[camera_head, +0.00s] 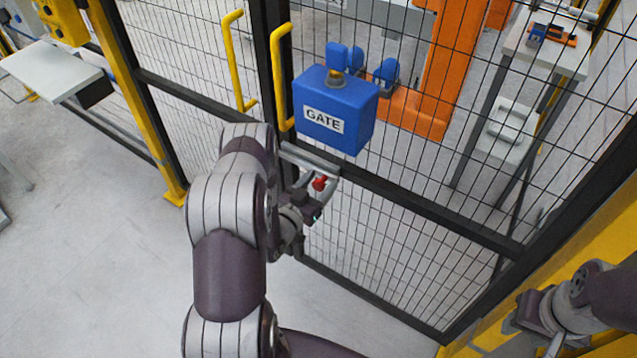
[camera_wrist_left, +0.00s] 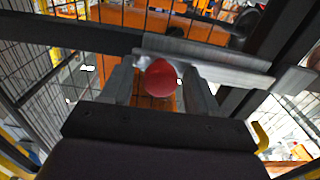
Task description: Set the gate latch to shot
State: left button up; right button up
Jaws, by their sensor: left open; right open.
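The gate latch (camera_head: 310,160) is a grey metal bar on the gate's dark frame, below the blue box marked GATE. Its red knob (camera_head: 320,183) sticks out toward me. In the left wrist view the red knob (camera_wrist_left: 161,78) sits between the two fingers of my left gripper (camera_wrist_left: 160,92), with the latch bar (camera_wrist_left: 215,72) just beyond. My left gripper (camera_head: 312,195) is open around the knob; I cannot tell whether a finger touches it. My right gripper (camera_head: 553,342) is open and empty at the bottom right, partly cut off by the picture edge.
The blue GATE box (camera_head: 335,110) is above the latch. Two yellow handles (camera_head: 237,60) stand upright to its left. Mesh fence (camera_head: 385,235) fills the gate, with an orange machine (camera_head: 430,75) behind it. A yellow beam (camera_head: 575,270) runs near my right arm.

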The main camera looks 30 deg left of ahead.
pick_arm(q)
grip_shut()
jog(key=a, duration=0.2)
jog(key=a+b, duration=0.1)
jog(key=a, duration=0.3)
jog(key=shift+w+a+b, duration=0.1)
jog(key=shift+w+b, duration=0.15)
jog(key=shift+b, duration=0.15)
jog(key=shift+r, duration=0.15)
jog(key=shift+a, duration=0.1)
grip_release()
jog(key=shift+a, duration=0.15)
jog(key=shift+s, duration=0.1)
send_near(304, 166)
jog(key=s, duration=0.5)
jog(key=shift+s+a+b, duration=0.3)
jog(key=shift+s+b, duration=0.05)
jog(key=shift+s, duration=0.05)
